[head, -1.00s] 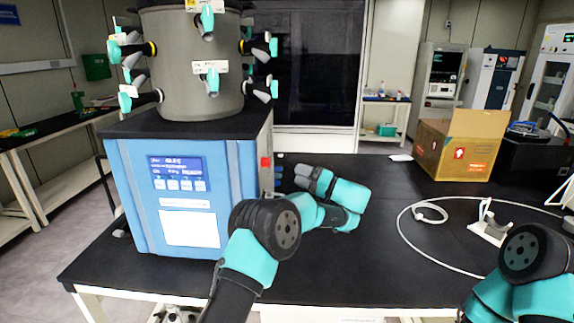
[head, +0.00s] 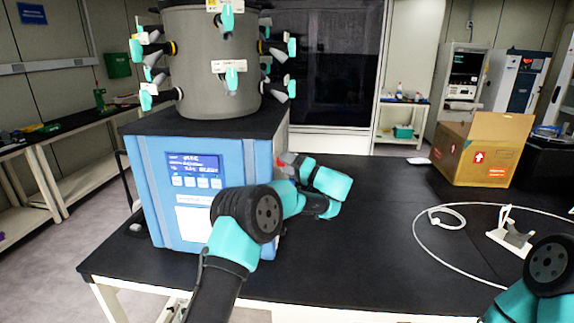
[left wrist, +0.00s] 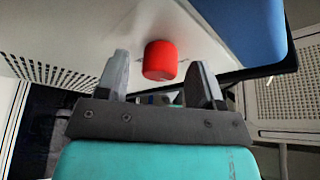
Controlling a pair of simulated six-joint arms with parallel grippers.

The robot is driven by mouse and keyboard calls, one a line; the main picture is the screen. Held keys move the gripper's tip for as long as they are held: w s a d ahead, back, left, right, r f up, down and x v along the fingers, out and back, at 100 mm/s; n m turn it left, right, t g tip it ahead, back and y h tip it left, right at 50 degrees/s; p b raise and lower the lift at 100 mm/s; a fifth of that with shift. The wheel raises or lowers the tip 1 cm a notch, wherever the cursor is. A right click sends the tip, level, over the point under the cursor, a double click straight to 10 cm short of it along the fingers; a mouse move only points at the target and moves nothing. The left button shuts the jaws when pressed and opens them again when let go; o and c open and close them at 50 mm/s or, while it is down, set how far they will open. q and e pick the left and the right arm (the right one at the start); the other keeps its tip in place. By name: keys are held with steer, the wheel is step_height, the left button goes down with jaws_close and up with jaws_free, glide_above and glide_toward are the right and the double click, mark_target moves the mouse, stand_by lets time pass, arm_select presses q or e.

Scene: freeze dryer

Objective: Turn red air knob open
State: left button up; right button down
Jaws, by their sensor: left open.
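The red air knob (left wrist: 160,61) sticks out of the freeze dryer's pale side panel in the left wrist view. A small red bit of the knob (head: 281,161) shows at the dryer's right side in the head view. My left gripper (left wrist: 160,85) is open, with one finger on each side of the knob in the picture. I cannot tell whether either finger touches it. In the head view the left gripper (head: 287,163) is beside the right side of the blue freeze dryer (head: 160,215). My right gripper is out of view; only part of that arm shows at lower right.
The dryer's grey drum (head: 215,70) with several teal-handled valves stands on top. A cardboard box (head: 475,150), a white cable loop (head: 418,240) and a white stand (head: 508,235) are on the black bench (head: 370,215) to the right. The bench middle is clear.

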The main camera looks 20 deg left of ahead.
arm_select(q)
steer(key=shift+c, duration=0.2)
steer(key=c, duration=0.9)
steer(key=shift+m, duration=0.4)
steer(key=shift+r+m+g+h, duration=0.1)
steer(key=shift+m+g+h, duration=0.6)
steer(key=shift+m, duration=1.8)
steer(key=shift+r+m+g+h, duration=0.15)
steer(key=shift+m+h, duration=1.1)
steer(key=shift+m, duration=1.25)
steer(key=shift+r+m+g+h, duration=0.1)
steer(key=shift+m+g+h, duration=0.6)
steer(key=shift+m, duration=1.8)
steer(key=shift+h, duration=0.25)
